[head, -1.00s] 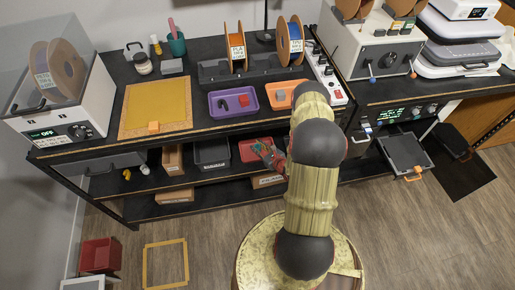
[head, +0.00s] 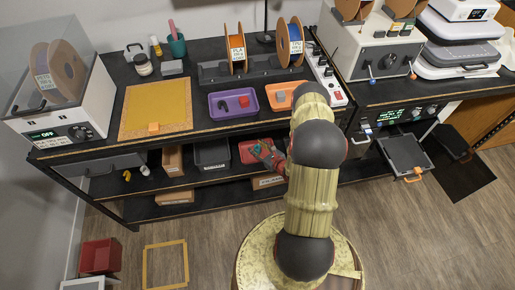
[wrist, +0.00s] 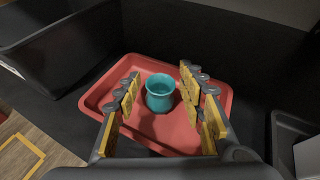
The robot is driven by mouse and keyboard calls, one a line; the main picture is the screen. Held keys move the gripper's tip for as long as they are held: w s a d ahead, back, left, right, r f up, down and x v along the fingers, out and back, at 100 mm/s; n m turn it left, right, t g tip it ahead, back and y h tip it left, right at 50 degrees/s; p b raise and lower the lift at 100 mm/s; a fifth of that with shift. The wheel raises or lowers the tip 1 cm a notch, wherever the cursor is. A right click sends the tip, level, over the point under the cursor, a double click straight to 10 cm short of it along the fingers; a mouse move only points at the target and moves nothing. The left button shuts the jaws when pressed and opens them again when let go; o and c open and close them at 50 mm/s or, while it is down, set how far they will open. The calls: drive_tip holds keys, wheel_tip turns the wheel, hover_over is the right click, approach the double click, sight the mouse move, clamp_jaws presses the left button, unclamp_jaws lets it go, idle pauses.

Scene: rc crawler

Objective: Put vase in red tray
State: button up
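The small teal vase (wrist: 160,92) stands upright on the floor of the red tray (wrist: 180,135) in the wrist view. My gripper (wrist: 160,80) is open around it, one finger on each side, with visible gaps between the pads and the vase. In the head view the red tray (head: 247,157) lies on the shelf under the bench top, and my gripper (head: 264,154) reaches in over it. The vase is hard to make out there behind the fingers.
A black bin (head: 211,155) stands left of the tray on the shelf, and cardboard boxes (head: 172,160) are nearby. The bench top (head: 210,126) forms an overhang above. Purple (head: 233,103) and orange (head: 282,95) trays sit on top.

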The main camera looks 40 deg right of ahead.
drive_tip(key=p+v, duration=0.2)
drive_tip(key=v, duration=0.8)
drive_tip(key=shift+s+r, duration=0.2)
drive_tip(key=shift+s, duration=0.05)
drive_tip(key=shift+s+a+r, duration=0.1)
drive_tip(key=shift+s+r, duration=0.15)
drive_tip(key=shift+s, duration=0.4)
